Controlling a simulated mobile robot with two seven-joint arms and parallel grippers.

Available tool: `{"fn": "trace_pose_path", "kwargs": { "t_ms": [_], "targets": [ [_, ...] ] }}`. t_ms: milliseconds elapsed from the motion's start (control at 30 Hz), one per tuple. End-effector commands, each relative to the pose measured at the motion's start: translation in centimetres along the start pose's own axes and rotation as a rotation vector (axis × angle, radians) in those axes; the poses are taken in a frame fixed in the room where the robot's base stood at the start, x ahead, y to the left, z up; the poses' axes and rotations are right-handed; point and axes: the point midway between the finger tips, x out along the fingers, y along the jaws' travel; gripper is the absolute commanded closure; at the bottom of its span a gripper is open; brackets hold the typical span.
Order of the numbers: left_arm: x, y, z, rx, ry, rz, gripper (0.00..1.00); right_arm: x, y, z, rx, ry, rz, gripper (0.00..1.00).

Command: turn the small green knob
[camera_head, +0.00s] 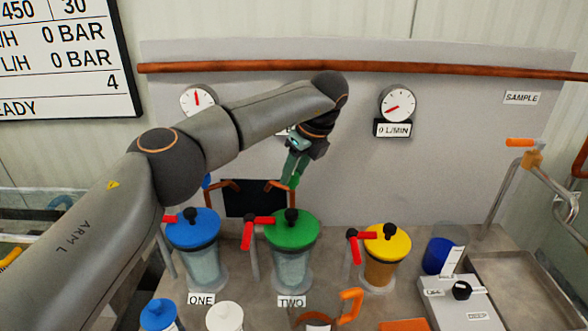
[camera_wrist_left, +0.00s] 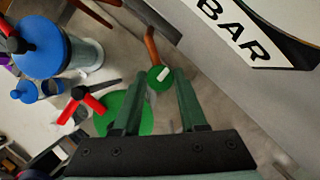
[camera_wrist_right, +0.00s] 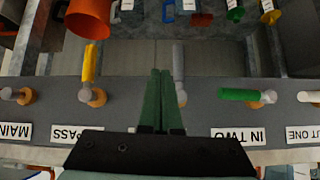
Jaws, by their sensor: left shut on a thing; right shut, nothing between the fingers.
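The small green knob (camera_wrist_left: 160,78), round with a white mark, shows between the fingertips of my left gripper (camera_wrist_left: 160,85) in the left wrist view. It sits by a copper pipe, above the green-lidded vessel (camera_head: 292,229) labelled TWO. In the head view my left gripper (camera_head: 293,172) points down in front of the back panel, and its fingers hide most of the knob. The left jaws are shut on the knob. My right gripper (camera_wrist_right: 160,75) is shut and empty in the right wrist view, above a grey rail of labelled valves; it is outside the head view.
A blue-lidded vessel (camera_head: 194,229) stands left and a yellow-lidded vessel (camera_head: 387,242) right, each with a red lever. A gauge (camera_head: 398,103) hangs on the panel below a long copper pipe (camera_head: 440,68). A green valve handle (camera_wrist_right: 238,94) is right of the right gripper.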

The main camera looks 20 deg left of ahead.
Motion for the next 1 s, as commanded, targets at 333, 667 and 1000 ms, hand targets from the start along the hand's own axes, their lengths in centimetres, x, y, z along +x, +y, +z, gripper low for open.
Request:
{"fn": "trace_pose_path", "kwargs": {
  "t_ms": [333,667,1000],
  "targets": [
    [-0.01,-0.01,0.00,-0.011,0.000,0.004,1.00,0.02,-0.02,0.20,0.000,-0.004,0.000,1.00],
    [0.00,-0.01,0.00,-0.010,0.000,0.003,0.34,0.05,-0.15,-0.44,-0.001,0.009,-0.003,1.00],
    [-0.24,-0.04,0.01,-0.009,0.000,0.002,0.28,0.04,-0.20,-0.67,-0.002,0.014,-0.004,1.00]
  ]
}}
